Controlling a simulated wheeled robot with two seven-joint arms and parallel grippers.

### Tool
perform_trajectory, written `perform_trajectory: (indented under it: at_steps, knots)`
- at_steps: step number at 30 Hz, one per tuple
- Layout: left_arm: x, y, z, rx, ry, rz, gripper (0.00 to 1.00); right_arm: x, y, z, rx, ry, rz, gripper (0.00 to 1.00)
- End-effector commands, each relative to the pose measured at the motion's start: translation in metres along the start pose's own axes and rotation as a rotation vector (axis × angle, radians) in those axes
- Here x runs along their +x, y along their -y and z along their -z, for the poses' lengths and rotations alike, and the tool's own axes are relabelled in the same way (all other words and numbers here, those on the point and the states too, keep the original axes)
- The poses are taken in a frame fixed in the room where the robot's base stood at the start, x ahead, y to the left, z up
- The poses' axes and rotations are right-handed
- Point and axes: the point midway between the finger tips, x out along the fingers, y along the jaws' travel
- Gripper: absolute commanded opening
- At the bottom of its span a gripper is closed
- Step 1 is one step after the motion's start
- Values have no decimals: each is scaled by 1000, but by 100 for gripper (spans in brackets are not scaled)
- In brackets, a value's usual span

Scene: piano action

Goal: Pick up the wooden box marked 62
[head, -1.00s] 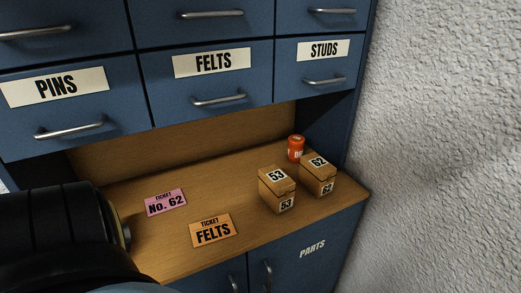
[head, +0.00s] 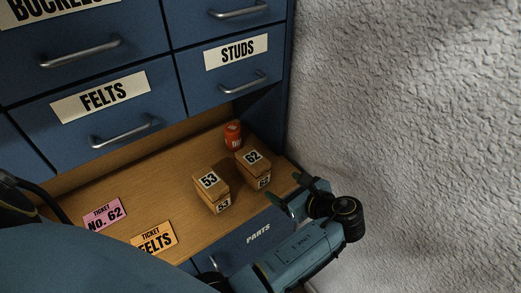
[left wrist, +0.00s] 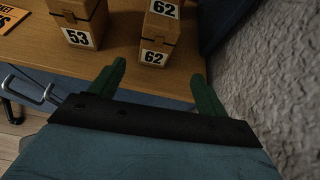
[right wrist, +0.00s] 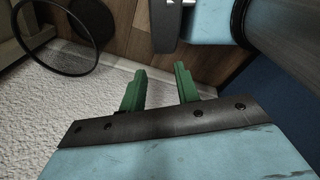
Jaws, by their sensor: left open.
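The wooden box marked 62 (head: 247,172) stands upright near the right end of the wooden counter. Its top and front labels both show in the left wrist view (left wrist: 160,32). My left gripper (head: 292,194) is open and empty, just off the counter's front edge. In the left wrist view, its green fingers (left wrist: 160,84) are apart, and the box stands ahead of the gap between them, not touched. My right gripper (right wrist: 159,86) is open and empty, away from the boxes; it shows only in its own wrist view.
A similar box marked 53 (head: 206,194) stands just left of box 62. An orange-red can (head: 233,136) stands behind them. Pink (head: 105,214) and orange (head: 154,239) tickets lie at left on the counter (head: 165,196). A rough white wall (head: 400,120) bounds the right.

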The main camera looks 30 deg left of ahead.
Motion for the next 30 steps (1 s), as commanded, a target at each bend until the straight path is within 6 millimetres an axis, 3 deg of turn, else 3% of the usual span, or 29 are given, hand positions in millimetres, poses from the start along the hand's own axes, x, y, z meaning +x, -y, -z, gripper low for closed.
perform_trajectory:
  at_steps: [1,3,6,15,25,30]
  knots:
    - [-11,2,-20,5,25,-17,76,-5,3,-1,2,3,3,32]
    - [-18,2,-36,15,53,-40,76,-7,5,-3,3,6,6,32]
    - [-13,1,-44,23,70,-56,76,-8,6,-10,3,16,8,32]
    - [43,-3,-47,24,70,-57,76,-6,4,-20,2,33,5,32]
    - [67,-5,-48,23,68,-55,76,-6,-1,-15,0,24,-1,32]
    - [90,-12,-48,24,68,-56,76,-6,-2,-14,0,22,-2,32]
